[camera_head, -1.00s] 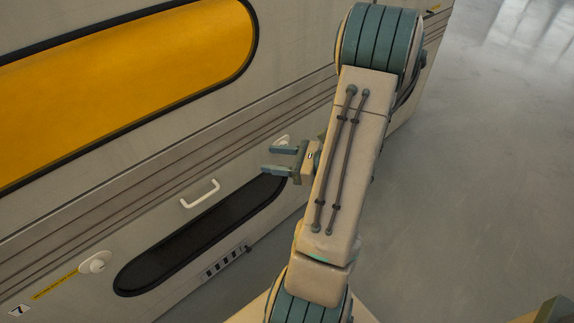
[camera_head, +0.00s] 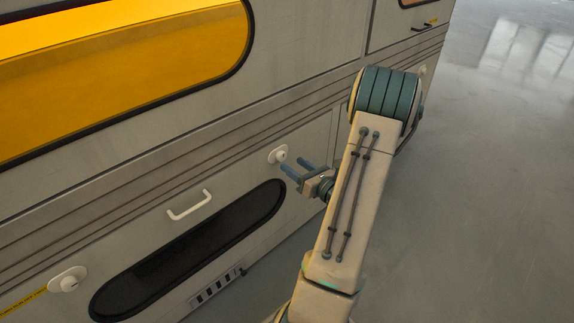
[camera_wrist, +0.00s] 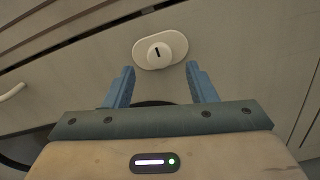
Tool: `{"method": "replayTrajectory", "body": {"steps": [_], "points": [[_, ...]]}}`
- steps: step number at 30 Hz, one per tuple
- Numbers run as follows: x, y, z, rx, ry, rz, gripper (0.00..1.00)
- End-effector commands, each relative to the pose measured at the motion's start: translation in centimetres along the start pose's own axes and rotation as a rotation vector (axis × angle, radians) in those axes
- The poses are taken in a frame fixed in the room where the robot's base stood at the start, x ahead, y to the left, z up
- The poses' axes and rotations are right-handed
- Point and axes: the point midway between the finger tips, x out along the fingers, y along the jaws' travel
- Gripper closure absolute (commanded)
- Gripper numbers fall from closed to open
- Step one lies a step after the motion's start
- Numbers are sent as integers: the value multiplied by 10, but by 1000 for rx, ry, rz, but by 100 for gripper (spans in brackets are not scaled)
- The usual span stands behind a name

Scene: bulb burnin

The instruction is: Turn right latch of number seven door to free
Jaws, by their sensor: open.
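The lower door (camera_head: 110,240) has a white handle (camera_head: 190,204) and a dark oval window (camera_head: 185,255). Its right latch (camera_head: 279,155) is a white knob on an oval plate. In the wrist view the right latch (camera_wrist: 160,52) shows a short dark mark, close to upright. My gripper (camera_head: 295,167) is open and empty, with its blue fingers pointing toward the right latch. In the wrist view the gripper (camera_wrist: 160,82) has one finger on each side, just short of the knob. The left latch (camera_head: 68,281) is at the lower left. The door's number is not in view now.
A large amber window (camera_head: 130,70) fills the upper left of the cabinet wall. A slotted vent (camera_head: 217,284) is below the dark window. Ridged trim runs above the door. The floor (camera_head: 480,190) to the right is clear.

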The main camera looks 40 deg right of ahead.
Motion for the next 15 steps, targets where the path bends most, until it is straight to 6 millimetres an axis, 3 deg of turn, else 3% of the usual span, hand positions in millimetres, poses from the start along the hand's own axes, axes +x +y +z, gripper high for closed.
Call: {"method": "replayTrajectory", "body": {"steps": [6,15], "points": [[31,0,-1,-2,-1,2,49],[41,0,0,0,0,0,49]]}}
